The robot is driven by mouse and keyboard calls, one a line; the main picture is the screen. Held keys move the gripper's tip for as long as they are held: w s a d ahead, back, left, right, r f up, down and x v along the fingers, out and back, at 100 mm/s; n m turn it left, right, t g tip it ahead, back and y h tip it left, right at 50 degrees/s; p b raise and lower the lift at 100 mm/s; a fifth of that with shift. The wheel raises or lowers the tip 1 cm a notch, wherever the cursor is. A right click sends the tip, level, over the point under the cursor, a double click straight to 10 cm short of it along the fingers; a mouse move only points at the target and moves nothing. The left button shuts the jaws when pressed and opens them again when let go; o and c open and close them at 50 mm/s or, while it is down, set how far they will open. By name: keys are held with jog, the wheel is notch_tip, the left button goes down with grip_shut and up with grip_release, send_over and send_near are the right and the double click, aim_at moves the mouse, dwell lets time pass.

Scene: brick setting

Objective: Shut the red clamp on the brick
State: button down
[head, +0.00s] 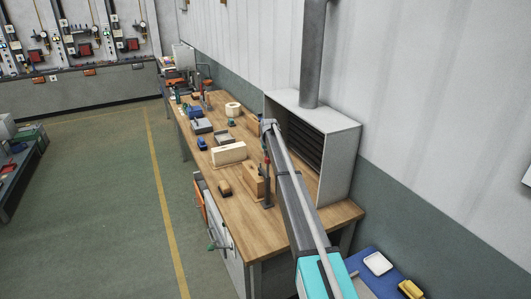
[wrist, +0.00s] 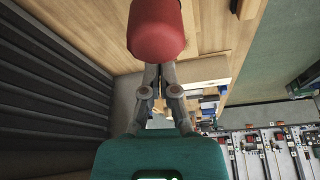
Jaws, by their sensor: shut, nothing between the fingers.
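The red clamp handle (wrist: 155,30) fills the top middle of the wrist view, close to the camera, with a rounded end. My gripper (wrist: 157,70) is shut and empty, its fingertips at the lower edge of the red handle in the picture; whether they touch it I cannot tell. In the head view a dark upright clamp (head: 267,192) stands on the bench beside a brown wooden block (head: 254,182), under the end of my arm. The clamp's jaw and its contact with a brick are hidden or too small to tell.
The wooden workbench (head: 250,230) has a pale block (head: 228,153), a small brown brush-like item (head: 224,187) and several tools farther back. A grey slatted cabinet (head: 340,165) stands close on the right, also large at left in the wrist view (wrist: 45,90). The bench's front is clear.

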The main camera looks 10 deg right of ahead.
jog(key=shift+s+f, duration=0.1)
jog(key=shift+s, duration=0.45)
jog(key=shift+d, duration=0.1)
